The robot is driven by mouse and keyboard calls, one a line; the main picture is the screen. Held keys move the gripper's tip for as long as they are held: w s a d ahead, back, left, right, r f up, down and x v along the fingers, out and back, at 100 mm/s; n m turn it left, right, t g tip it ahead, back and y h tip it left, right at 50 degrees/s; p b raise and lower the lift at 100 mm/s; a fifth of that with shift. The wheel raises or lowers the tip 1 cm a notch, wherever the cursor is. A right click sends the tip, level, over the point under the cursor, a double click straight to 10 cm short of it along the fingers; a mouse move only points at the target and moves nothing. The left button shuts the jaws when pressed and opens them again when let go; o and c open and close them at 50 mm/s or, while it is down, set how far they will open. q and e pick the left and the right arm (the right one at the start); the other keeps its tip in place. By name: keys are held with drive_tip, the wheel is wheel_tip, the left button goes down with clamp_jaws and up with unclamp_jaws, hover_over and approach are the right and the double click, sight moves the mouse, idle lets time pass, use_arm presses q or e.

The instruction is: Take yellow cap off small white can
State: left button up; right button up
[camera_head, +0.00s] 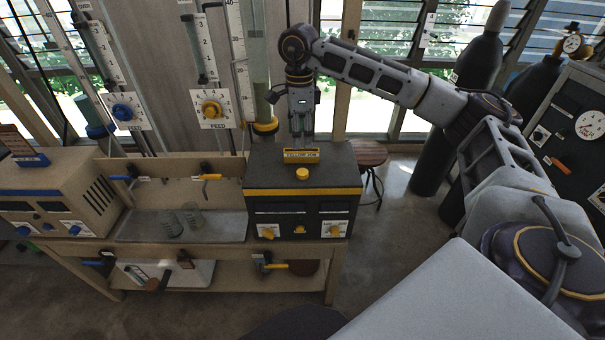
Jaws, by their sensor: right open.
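My right gripper (301,141) points down over the back of a black box (270,180) with a yellow stripe. It is open, with its fingertips just behind a small yellow label (301,155). A small round yellow piece (302,173) sits on the box top, in front of the label and apart from the fingers. I cannot tell whether it is the yellow cap. I cannot make out a small white can. My left gripper is out of view.
Dark gas cylinders (452,120) and a stool (370,154) stand to the right. Tall gauges (212,110) rise behind.

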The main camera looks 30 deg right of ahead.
drive_tip(key=shift+m, duration=0.8)
drive_tip(key=b, duration=0.3)
approach(300, 173)
drive_tip(key=shift+s, duration=0.1)
drive_tip(key=shift+f+b, duration=0.45)
drive_tip(key=shift+f, duration=0.25)
drive_tip(key=shift+f+b, duration=0.35)
drive_tip(key=shift+f, duration=0.65)
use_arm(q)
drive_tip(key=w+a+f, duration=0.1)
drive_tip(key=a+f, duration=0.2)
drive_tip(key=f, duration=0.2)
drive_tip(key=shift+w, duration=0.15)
use_arm(e)
drive_tip(key=shift+f, duration=0.1)
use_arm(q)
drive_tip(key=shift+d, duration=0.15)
